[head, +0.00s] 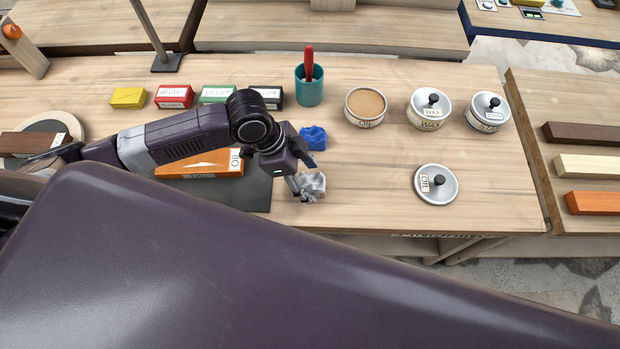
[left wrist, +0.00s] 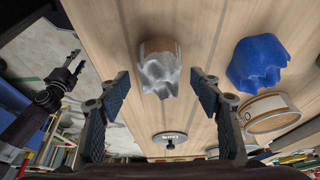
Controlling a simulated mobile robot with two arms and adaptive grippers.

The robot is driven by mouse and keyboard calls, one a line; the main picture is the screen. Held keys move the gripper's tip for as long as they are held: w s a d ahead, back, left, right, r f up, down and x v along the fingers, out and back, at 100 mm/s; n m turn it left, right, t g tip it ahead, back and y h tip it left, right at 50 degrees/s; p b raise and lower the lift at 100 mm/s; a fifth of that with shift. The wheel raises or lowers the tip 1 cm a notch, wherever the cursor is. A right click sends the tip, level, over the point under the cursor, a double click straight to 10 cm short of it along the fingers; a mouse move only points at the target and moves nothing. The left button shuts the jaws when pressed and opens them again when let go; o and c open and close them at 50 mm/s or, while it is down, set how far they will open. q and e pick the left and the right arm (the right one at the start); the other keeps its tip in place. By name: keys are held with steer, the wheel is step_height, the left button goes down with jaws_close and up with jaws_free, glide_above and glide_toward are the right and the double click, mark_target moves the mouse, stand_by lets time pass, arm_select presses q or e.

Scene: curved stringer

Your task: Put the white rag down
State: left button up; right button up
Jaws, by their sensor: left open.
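The crumpled white rag (head: 314,187) lies on the wooden bench near its front edge, right of the dark mat. My left gripper (head: 303,176) is just above and beside it, partly covering it. In the left wrist view the rag (left wrist: 158,75) shows between and beyond the two spread fingers, with visible gaps on both sides. It appears free of the fingers. A dark arm at the left of that view looks like my right arm, and its gripper (left wrist: 75,63) is too small to read.
A blue rag (head: 313,138) lies just behind my left gripper. An orange wood piece (head: 205,164) lies on the dark mat (head: 258,190). An open oil tin (head: 366,108) and wax tin (head: 430,110) stand behind right. A loose lid (head: 436,185) lies right; bench between is clear.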

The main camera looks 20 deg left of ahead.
arm_select(q)
steer(key=v, duration=1.1)
steer(key=shift+b, duration=0.35)
